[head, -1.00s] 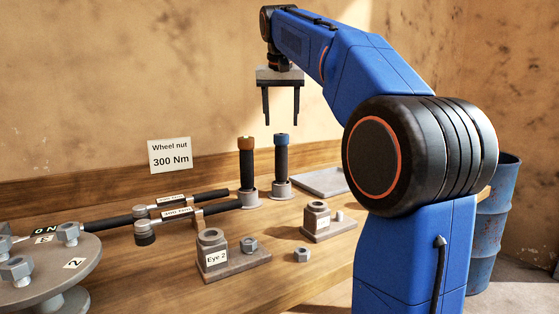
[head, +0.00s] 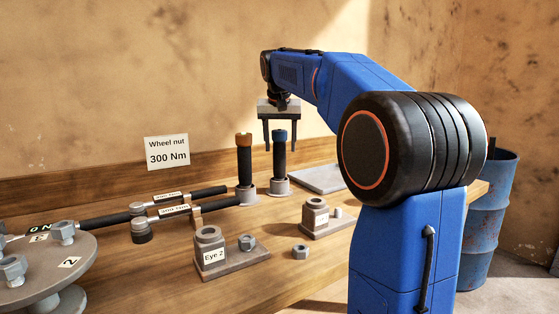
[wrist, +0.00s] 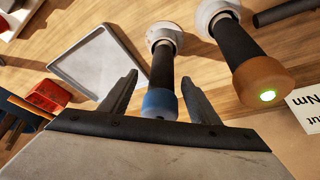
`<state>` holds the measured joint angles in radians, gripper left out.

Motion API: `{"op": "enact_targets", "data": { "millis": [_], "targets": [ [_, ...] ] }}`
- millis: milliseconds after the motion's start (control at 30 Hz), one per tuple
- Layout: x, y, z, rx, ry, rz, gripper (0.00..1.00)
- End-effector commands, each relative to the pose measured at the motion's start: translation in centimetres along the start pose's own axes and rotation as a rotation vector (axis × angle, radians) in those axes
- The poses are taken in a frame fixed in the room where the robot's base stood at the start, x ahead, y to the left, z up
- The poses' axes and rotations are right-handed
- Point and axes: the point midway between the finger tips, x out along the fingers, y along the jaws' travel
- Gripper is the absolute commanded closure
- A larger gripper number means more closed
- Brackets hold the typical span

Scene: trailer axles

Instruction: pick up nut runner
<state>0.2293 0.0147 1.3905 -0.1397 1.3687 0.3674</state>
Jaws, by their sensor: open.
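Two upright black tools stand in round grey holders on the bench; I cannot tell from any label which is the nut runner. One is a blue-capped tool (head: 279,157), also in the wrist view (wrist: 160,103). The other, to its left, is an orange-capped tool (head: 244,160); in the wrist view it is at the right (wrist: 258,75), with a green light on its cap. My gripper (head: 281,143) is open and empty-looking, pointing down at the blue-capped tool. In the wrist view the blue cap lies between the two fingers (wrist: 159,80), with gaps on both sides.
Two torque wrenches (head: 180,203) lie left of the tools. A sign reading "Wheel nut 300 Nm" (head: 167,152) is behind. Two labelled blocks, Eye 2 (head: 210,255) and another (head: 315,217), stand in front with a loose nut (head: 300,252). A grey tray (head: 318,179) lies right.

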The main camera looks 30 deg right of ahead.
Motion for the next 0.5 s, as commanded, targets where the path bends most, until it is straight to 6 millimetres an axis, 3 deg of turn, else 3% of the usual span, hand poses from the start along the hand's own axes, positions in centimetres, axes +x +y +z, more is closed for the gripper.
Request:
{"op": "enact_targets", "data": {
  "millis": [167,500],
  "targets": [
    [0.9,-0.1,-0.1,0.000,-0.002,0.001,0.44],
    [4.9,-0.5,-0.6,0.000,-0.001,0.000,0.44]
  ]
}}
